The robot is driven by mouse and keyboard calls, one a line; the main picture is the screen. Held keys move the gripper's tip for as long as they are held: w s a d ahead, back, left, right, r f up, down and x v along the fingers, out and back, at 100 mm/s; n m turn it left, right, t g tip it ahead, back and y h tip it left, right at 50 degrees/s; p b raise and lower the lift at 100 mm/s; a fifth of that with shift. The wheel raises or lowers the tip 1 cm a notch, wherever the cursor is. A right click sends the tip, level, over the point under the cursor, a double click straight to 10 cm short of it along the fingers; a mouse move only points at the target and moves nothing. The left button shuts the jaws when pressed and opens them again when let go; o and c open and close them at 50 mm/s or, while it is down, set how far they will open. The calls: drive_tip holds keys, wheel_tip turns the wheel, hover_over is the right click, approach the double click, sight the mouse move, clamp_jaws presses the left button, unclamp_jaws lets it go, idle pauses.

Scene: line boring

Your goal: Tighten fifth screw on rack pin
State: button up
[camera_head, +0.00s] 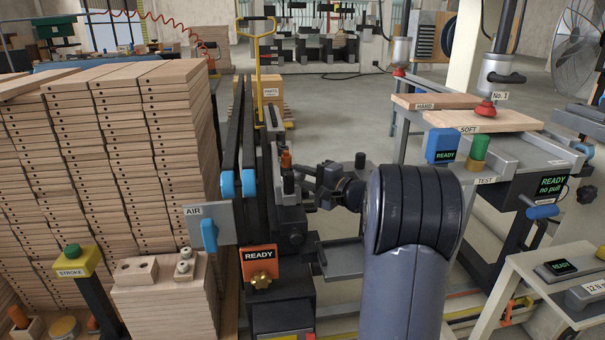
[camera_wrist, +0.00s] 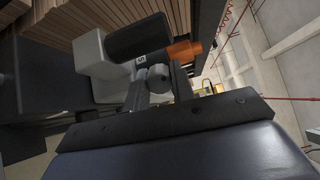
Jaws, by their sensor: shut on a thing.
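My gripper (camera_head: 308,183) reaches left from my dark arm to the side of the black boring machine (camera_head: 292,240). In the wrist view my gripper (camera_wrist: 152,82) is shut on a small grey part (camera_wrist: 141,62) that bears a dark label, too small to read surely. A black cylinder (camera_wrist: 140,36) and an orange piece (camera_wrist: 184,50) lie just beyond the fingers. The orange piece (camera_head: 286,159) also stands at the top of the machine in the head view. The fingers hide much of the held part. I cannot make out the rack pin or the separate screws.
Stacked drilled boards (camera_head: 110,150) fill the left. An orange READY sign (camera_head: 258,258) and an AIR panel (camera_head: 210,224) are on the machine's front. A test bench (camera_head: 480,160) with a blue READY box (camera_head: 441,146) stands right. Floor shows behind the machine.

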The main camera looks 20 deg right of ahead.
drive_tip(key=m+p, duration=0.2)
drive_tip(key=m, duration=0.2)
drive_tip(key=shift+m, duration=0.3)
drive_tip(key=shift+m+p, duration=1.15)
drive_tip(key=shift+m, duration=0.35)
drive_tip(key=shift+f, duration=0.1)
drive_tip(key=o, duration=0.7)
drive_tip(key=p+v, duration=0.1)
drive_tip(key=v, duration=0.9)
drive_tip(key=shift+s, duration=0.4)
drive_tip(key=shift+w+d, duration=0.1)
